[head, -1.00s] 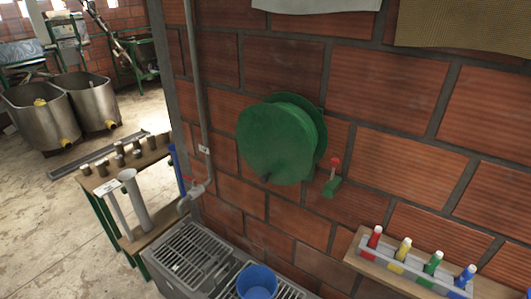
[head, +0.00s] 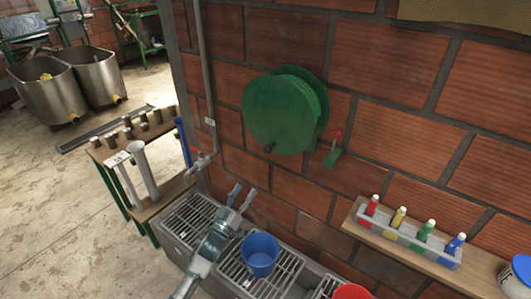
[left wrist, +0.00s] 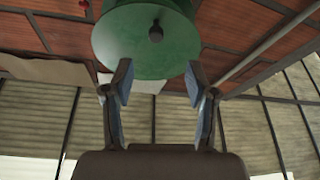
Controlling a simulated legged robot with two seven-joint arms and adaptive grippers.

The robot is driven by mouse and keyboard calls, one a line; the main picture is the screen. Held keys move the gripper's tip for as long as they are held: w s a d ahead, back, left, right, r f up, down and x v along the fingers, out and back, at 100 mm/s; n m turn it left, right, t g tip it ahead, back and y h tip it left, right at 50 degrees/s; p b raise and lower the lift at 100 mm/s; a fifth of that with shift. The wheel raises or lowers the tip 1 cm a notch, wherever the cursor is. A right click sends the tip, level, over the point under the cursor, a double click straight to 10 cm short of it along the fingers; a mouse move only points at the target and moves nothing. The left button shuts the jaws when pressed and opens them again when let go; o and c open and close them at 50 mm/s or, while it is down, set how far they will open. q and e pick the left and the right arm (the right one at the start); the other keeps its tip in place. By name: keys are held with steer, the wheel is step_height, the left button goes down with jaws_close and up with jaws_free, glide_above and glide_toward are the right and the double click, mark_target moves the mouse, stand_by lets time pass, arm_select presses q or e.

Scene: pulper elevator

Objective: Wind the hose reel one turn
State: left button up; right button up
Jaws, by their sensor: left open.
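The green hose reel (head: 283,112) is mounted on the brick wall, and a small dark handle (head: 270,147) sticks out low on its face. In the left wrist view the reel (left wrist: 130,40) is at the top, with the handle's round knob (left wrist: 156,34) facing me. My left gripper (head: 242,196) is below and left of the reel, above the sink grating, fingers pointing up. It is open and empty; in the left wrist view its two fingers (left wrist: 160,82) stand apart, with the knob beyond and between them. My right gripper is not in view.
A green bracket with a red knob (head: 335,150) is right of the reel. A blue bucket (head: 260,262) stands on the metal sink grating (head: 185,222). A shelf with several coloured bottles (head: 400,222) is at right. A pipe with a tap (head: 203,160) runs left of the reel.

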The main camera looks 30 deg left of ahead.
mark_target(266, 152)
arm_select(q)
steer(key=p+x, duration=0.1)
steer(key=x, duration=0.5)
steer(key=r+p+x, duration=0.1)
steer(key=x, duration=0.4)
steer(key=p+x, duration=0.1)
steer(key=x, duration=0.5)
steer(key=shift+r, duration=0.55)
jaws_close()
